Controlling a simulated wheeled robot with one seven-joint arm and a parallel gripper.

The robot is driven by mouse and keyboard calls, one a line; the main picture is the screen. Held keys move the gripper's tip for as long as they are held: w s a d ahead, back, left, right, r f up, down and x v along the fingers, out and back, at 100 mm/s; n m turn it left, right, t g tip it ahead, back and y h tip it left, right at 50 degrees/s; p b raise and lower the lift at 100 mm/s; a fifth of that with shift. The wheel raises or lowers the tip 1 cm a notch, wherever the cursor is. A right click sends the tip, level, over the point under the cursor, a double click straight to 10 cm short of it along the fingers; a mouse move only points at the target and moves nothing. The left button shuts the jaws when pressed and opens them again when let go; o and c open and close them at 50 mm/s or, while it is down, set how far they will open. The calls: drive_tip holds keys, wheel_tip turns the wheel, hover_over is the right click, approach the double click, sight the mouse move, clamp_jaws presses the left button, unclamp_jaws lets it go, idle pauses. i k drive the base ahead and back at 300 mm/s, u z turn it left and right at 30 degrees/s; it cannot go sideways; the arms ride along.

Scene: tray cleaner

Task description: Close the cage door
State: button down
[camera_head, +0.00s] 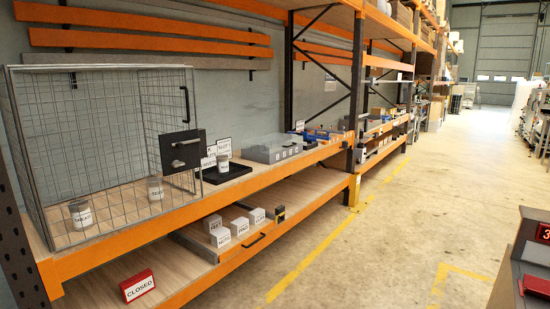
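The wire mesh cage (30,160) stands on the wooden upper shelf at the left. A mesh panel at its right side carries a black vertical handle (185,103) and a black plate (167,153) with a grey latch or handle on it. This panel appears to be the cage door, but I cannot tell its exact angle from this view. Two labelled grey-and-white containers (81,215) and (155,189) stand inside the cage area. My gripper is not in view.
Right of the cage, a black tray (238,173) holds a labelled container and signs. Labelled white boxes (220,237) and a red CLOSED sign (138,286) sit on the lower shelf. The concrete aisle (380,230) is clear. A dark unit (520,285) stands at the lower right.

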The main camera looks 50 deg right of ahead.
sight(190, 155)
drive_tip(key=u, duration=0.5)
drive_tip(key=k, duration=0.15)
drive_tip(key=z, duration=1.6)
drive_tip(key=i, duration=0.95)
drive_tip(key=u, duration=0.95)
drive_tip(key=i, duration=0.6)
drive_tip(key=u, duration=0.6)
